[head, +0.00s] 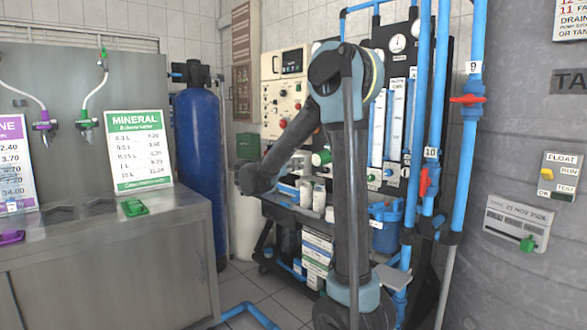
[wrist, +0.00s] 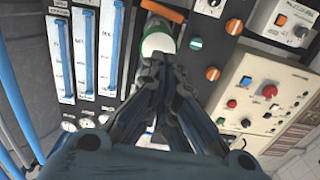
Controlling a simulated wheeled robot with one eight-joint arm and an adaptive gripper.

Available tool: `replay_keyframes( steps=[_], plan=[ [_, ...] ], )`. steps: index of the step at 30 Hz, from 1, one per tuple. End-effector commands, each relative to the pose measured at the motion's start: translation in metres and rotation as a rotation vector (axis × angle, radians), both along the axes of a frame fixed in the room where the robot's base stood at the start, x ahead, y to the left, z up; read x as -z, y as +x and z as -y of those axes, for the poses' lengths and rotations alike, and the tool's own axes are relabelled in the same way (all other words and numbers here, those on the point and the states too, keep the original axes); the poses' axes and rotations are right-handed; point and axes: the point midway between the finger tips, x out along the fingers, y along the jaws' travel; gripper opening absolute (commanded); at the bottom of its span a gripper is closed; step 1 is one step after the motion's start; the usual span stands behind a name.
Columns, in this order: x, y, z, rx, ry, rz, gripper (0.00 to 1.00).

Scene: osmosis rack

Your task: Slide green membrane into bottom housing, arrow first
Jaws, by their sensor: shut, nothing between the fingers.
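My gripper (wrist: 165,68) shows in the wrist view with its dark fingers drawn together and nothing held between them. Just beyond the fingertips is a round white piece with a green rim (wrist: 158,43), likely the membrane's end. The fingers overlap its near edge in the picture, and I cannot tell whether they touch it. In the head view a green end on a pale cylinder (head: 321,157) shows at the rack, left of my upright arm. The bottom housing and any arrow cannot be made out. My gripper's fingers are not clear in the head view.
The rack's dark panel carries flow meters (wrist: 86,50) and several knobs. A control box (head: 285,92) stands at its left. White containers (head: 318,197) stand on the rack shelf. Blue pipes (head: 422,110) rise at right. A blue tank (head: 197,170) stands at left.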

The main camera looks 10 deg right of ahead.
Motion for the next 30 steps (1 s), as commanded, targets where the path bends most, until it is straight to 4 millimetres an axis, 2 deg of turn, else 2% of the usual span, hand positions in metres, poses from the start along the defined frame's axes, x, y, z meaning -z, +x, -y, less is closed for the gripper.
replay_keyframes(
  steps=[15, 30],
  plan=[
    [0.000, 0.028, 0.039, 0.001, 0.000, -0.001, 0.00],
    [0.000, 0.034, 0.047, -0.001, 0.000, -0.001, 0.00]
  ],
)
